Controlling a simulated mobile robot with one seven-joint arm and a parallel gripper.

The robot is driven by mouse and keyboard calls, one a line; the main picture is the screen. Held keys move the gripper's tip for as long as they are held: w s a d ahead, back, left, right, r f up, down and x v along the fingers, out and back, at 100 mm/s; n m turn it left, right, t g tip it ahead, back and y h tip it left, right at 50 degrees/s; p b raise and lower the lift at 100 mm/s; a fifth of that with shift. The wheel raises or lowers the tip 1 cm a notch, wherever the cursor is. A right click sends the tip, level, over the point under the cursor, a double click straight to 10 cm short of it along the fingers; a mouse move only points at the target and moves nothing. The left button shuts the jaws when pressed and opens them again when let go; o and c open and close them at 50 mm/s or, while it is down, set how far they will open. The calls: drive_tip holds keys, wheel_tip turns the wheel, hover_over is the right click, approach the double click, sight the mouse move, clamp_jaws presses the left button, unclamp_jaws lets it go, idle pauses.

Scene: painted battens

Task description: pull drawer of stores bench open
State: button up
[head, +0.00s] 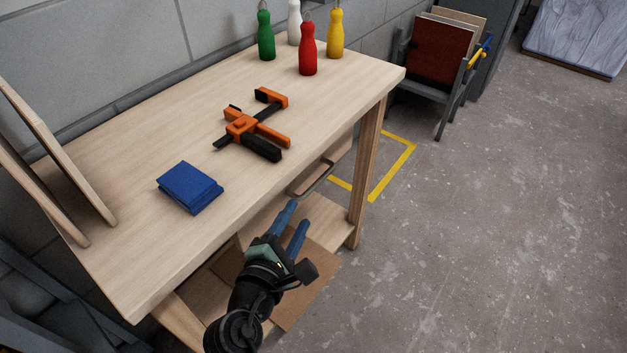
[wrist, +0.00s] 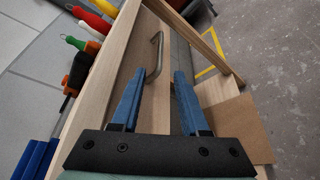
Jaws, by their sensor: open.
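The stores bench (head: 215,105) is a pale wooden table with a lower shelf. Its drawer has a grey bar handle (head: 312,181) on the front, below the top's edge. The handle also shows in the wrist view (wrist: 156,55), beyond the fingertips and nearer the left finger. My gripper (head: 298,213) has two blue fingers and stands in front of the bench, short of the handle. In the wrist view my gripper (wrist: 160,72) is open with nothing between its fingers.
On the top lie a blue folded cloth (head: 189,187) and an orange and black clamp (head: 252,126). Several coloured bottles, one red (head: 308,50), stand at the far end. A brown board (head: 305,290) is low by the shelf. The floor (head: 480,220) at right is clear.

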sight(311, 191)
drive_tip(key=b+x, duration=0.2)
drive_tip(key=x, duration=0.9)
drive_tip(key=shift+a, duration=0.1)
drive_tip(key=shift+s, duration=0.1)
clamp_jaws()
idle(0.9)
